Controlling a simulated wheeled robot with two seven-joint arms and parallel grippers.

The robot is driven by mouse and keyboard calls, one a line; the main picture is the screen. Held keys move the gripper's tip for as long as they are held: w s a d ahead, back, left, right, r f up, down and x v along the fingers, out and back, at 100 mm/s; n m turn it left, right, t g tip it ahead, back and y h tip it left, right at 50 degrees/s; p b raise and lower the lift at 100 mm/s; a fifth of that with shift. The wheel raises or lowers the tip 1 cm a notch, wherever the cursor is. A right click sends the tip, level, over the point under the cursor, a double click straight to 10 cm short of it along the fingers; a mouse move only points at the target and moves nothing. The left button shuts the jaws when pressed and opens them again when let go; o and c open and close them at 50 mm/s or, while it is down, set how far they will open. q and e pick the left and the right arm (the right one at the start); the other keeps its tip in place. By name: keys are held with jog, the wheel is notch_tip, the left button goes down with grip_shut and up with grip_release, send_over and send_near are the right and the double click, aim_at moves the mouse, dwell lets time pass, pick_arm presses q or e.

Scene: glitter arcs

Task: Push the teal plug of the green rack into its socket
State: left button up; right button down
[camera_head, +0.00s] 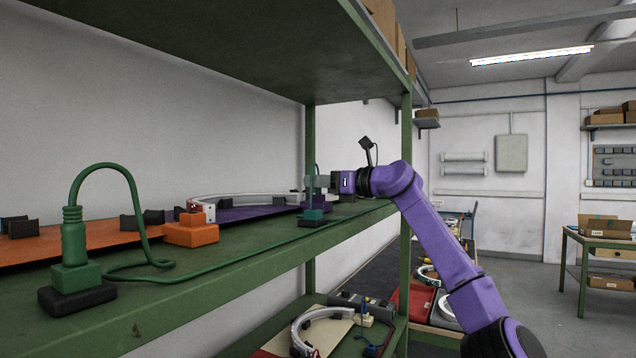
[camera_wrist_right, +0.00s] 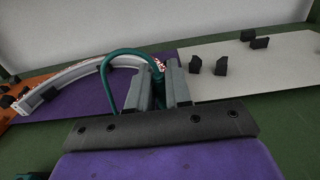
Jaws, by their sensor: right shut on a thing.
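In the head view my right gripper (camera_head: 318,186) reaches in over the shelf of the green rack (camera_head: 240,255) from the right. It is shut on the teal plug (camera_head: 316,201), which is small and partly hidden by the fingers. Just below is a teal socket block (camera_head: 313,214) on a dark base. I cannot tell whether the plug is seated or only above it. In the right wrist view the fingers (camera_wrist_right: 157,92) are close together, and a teal cable (camera_wrist_right: 108,72) loops from between them to the left. The plug tip and socket are hidden there. My left gripper is not in view.
A green plug (camera_head: 74,238) with a looping cable stands upright at the near left. An orange block (camera_head: 191,231) stands mid-shelf. A pale curved piece (camera_wrist_right: 75,76) lies across a purple mat (camera_wrist_right: 65,112), and small black blocks (camera_wrist_right: 221,66) stand on a pale mat.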

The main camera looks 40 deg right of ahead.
jog(key=c, duration=1)
grip_release()
notch_tip(320, 180, up, 8)
jog(key=p, duration=0.7)
jog(key=shift+f, duration=0.2)
jog(key=shift+f, duration=0.1)
